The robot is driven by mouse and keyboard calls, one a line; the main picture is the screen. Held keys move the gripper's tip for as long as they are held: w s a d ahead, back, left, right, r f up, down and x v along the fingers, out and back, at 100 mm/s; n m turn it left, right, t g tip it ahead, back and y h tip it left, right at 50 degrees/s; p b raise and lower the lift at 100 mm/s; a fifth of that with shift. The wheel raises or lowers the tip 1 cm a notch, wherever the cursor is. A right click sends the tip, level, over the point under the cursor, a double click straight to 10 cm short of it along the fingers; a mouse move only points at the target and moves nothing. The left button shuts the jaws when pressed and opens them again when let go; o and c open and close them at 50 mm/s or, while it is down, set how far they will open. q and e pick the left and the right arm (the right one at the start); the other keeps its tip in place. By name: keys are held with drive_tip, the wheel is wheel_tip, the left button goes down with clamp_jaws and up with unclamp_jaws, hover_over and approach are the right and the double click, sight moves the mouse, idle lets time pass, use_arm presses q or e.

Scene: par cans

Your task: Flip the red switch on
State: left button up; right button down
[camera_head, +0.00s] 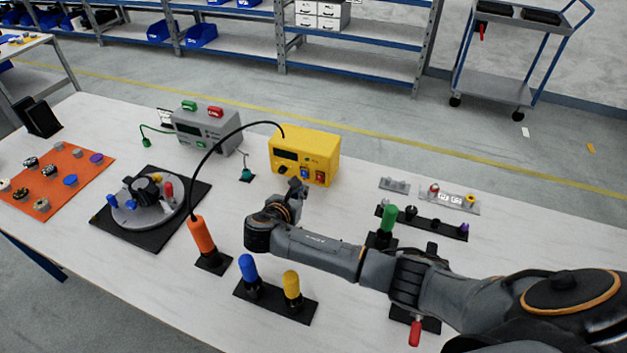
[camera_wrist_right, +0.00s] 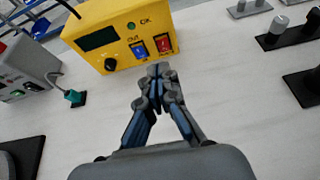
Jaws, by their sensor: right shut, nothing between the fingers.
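The red switch (camera_wrist_right: 163,43) is on the front face of the yellow box (camera_wrist_right: 105,22), to the right of a blue switch (camera_wrist_right: 138,48). In the head view the red switch (camera_head: 319,177) is at the lower right of the yellow box (camera_head: 322,147). I cannot tell which way it is flipped. My right gripper (camera_wrist_right: 158,72) is shut and empty, its fingertips just in front of the box, below the two switches. In the head view my right gripper (camera_head: 297,187) points at the box front. No contact with the red switch is visible. My left gripper is out of view.
A grey box (camera_head: 205,130) stands left of the yellow box. A black cable arches from the yellow box to an orange-handled tool (camera_head: 202,236). Blue (camera_head: 248,268) and yellow (camera_head: 291,285) handles stand near my arm.

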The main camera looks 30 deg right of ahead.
sight(317, 175)
drive_tip(key=x, duration=1)
drive_tip(key=shift+r, duration=0.15)
drive_tip(key=d+r+g+y+p, duration=0.1)
drive_tip(key=p, duration=0.2)
drive_tip(key=shift+w+r, duration=0.1)
drive_tip(key=shift+w, duration=0.3)
drive_tip(key=shift+a+f+b, duration=0.1)
drive_tip(key=shift+f+b, duration=0.25)
drive_tip(key=shift+f, duration=0.15)
drive_tip(key=shift+r+p, duration=0.85)
drive_tip(key=shift+p, duration=0.05)
